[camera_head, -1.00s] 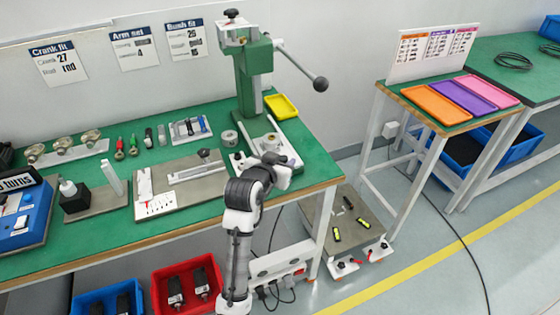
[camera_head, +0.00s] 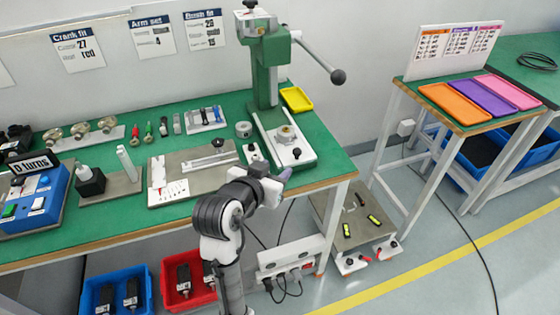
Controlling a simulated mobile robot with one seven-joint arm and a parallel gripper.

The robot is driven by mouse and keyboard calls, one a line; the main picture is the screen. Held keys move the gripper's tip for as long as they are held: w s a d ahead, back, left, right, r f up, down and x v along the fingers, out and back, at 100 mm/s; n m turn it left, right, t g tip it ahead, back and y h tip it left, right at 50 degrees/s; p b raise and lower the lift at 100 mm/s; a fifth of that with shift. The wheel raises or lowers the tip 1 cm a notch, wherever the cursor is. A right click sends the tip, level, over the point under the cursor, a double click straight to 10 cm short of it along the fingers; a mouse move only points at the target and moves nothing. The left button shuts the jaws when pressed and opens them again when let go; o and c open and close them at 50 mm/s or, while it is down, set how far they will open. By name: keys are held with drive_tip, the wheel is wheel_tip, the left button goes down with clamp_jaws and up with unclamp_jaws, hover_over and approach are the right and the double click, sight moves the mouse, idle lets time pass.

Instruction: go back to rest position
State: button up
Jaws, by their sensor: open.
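My arm rises from the bottom middle and bends at a dark elbow in front of the bench. My gripper (camera_head: 284,175) is at its end, pointing right over the front edge of the green workbench (camera_head: 110,225). The gripper is open and small in view; I see nothing held in it. The green lever press (camera_head: 266,75) stands behind it on the bench, apart from the gripper. The metal fixture plate (camera_head: 205,165) lies to the gripper's left, partly hidden by my arm.
A blue control box (camera_head: 42,205) stands at the bench's left. Blue (camera_head: 90,290) and red (camera_head: 172,275) bins sit below. A low cart (camera_head: 350,225) stands at the bench's right end, before a table with orange (camera_head: 455,103), purple and pink trays.

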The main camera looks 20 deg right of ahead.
drive_tip(key=shift+s+a+r, duration=0.15)
drive_tip(key=shift+s+a, duration=0.1)
drive_tip(key=shift+a, duration=0.05)
idle(0.4)
